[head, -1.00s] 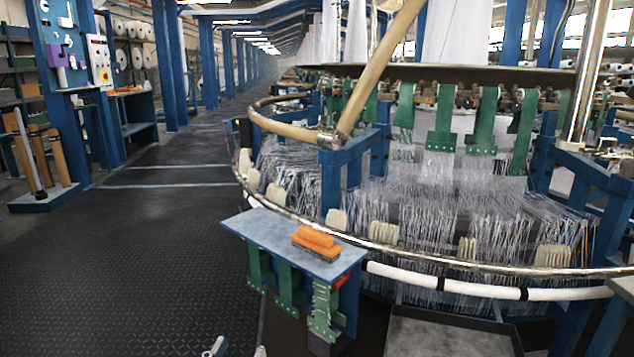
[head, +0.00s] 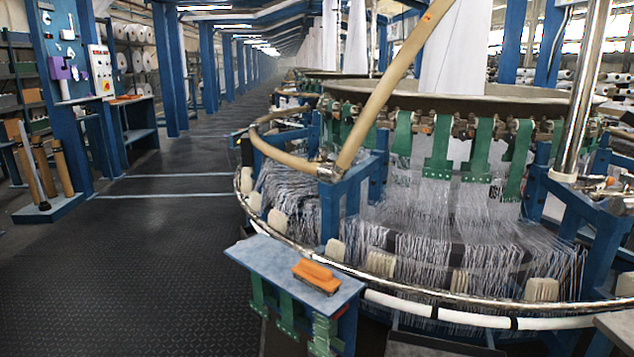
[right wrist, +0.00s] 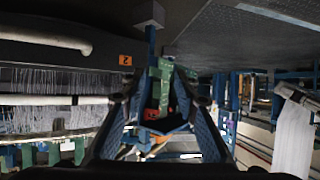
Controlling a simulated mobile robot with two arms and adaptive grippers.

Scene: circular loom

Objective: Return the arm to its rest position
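My right gripper (right wrist: 160,82) shows in the right wrist view, its two dark fingers spread apart with a gap between them. Nothing is held in the gap; a green bracket (right wrist: 165,75) and an orange-red item show through it in the background. Neither gripper nor arm shows in the head view. My left gripper is in no current view.
The circular loom (head: 430,230) with its curved metal rail fills the right of the head view. A small shelf (head: 275,262) carries an orange-handled brush (head: 316,276). A blue tool stand (head: 65,85) stands at left. The dark aisle floor (head: 150,260) is clear.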

